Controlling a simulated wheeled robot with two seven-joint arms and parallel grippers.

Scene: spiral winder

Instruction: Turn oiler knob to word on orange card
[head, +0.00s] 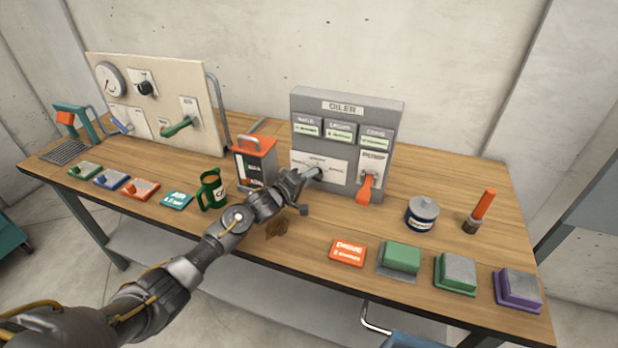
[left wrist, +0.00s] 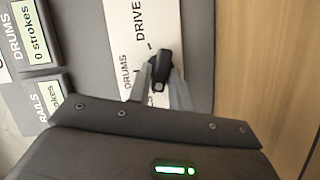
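The grey oiler panel (head: 347,104) stands upright on the bench. Its white dial plate (head: 325,172) has a black knob (left wrist: 160,68), with the words DRUMS and DRIVE readable in the left wrist view. My left gripper (head: 312,176) is at the knob, its two fingers close against either side of it in the left wrist view (left wrist: 160,82). Which word the knob points at is hard to tell; it leans toward the DRIVE side. The orange card (head: 347,253) lies flat near the bench's front edge and reads DRIVE, with a small second line. My right gripper is not visible.
An orange-handled lever (head: 366,188) is just right of the dial. A round tin (head: 422,213) and coloured blocks (head: 455,273) are to the right.

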